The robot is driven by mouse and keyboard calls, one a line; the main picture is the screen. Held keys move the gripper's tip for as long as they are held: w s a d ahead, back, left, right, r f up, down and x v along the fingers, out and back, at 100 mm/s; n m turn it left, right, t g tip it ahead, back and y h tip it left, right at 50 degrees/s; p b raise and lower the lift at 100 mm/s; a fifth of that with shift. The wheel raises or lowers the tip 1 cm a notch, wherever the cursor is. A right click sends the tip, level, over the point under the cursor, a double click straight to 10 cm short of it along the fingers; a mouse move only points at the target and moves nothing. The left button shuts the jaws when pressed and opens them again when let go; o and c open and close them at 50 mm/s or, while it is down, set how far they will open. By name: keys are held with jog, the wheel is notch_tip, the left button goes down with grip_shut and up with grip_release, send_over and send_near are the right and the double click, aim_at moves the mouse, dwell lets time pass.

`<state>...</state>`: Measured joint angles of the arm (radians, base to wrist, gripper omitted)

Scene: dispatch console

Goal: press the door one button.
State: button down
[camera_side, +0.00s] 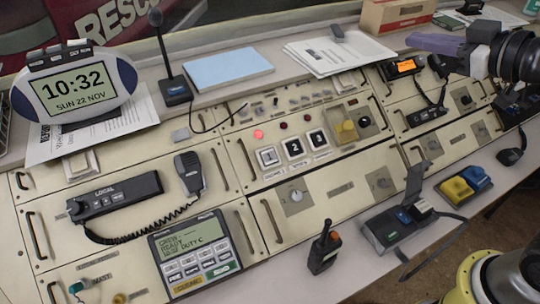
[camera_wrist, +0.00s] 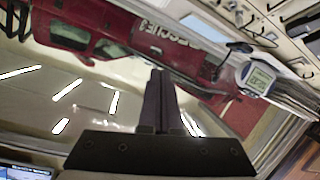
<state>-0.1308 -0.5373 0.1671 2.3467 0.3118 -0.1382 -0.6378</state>
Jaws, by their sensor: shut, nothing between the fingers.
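The door one button (camera_side: 268,157), marked 1, sits at the left of a row of three square buttons mid-console in the side view. Button 2 (camera_side: 293,147) and button 3 (camera_side: 318,140) are to its right, with dark surrounds. A red lamp (camera_side: 259,134) above button 1 glows. My gripper (camera_side: 412,41) is at the upper right of the side view, well away from the buttons. In the wrist view my gripper (camera_wrist: 158,75) is shut and empty, its fingers together. The buttons cannot be made out in the wrist view.
A clock (camera_side: 75,85) stands at the back left; it also shows in the wrist view (camera_wrist: 259,79). A gooseneck microphone (camera_side: 172,88), blue pad (camera_side: 228,68) and papers (camera_side: 335,55) lie behind the buttons. A handheld radio (camera_side: 324,250) stands in front.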

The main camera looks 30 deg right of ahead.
aim_at(269, 157)
jog(key=w+a+f+n+t+h, duration=0.1)
jog(key=w+a+f+n+t, duration=0.2)
jog(key=w+a+f, duration=0.55)
jog(key=s+a+f+n+g+y, duration=0.2)
jog(key=a+f+n, duration=0.2)
jog(key=a+f, duration=0.8)
jog(key=shift+a+f, duration=0.2)
jog(key=shift+f, duration=0.3)
jog(key=shift+w, duration=0.1)
jog(key=shift+w+f, duration=0.8)
jog(key=shift+f, duration=0.4)
jog(key=shift+w+f, duration=0.8)
jog(key=shift+f, duration=0.45)
jog(key=shift+w+f, duration=0.8)
jog(key=shift+f, duration=0.4)
jog(key=shift+f, duration=0.1)
jog(key=shift+w+f, duration=0.2)
jog(key=shift+f, duration=0.05)
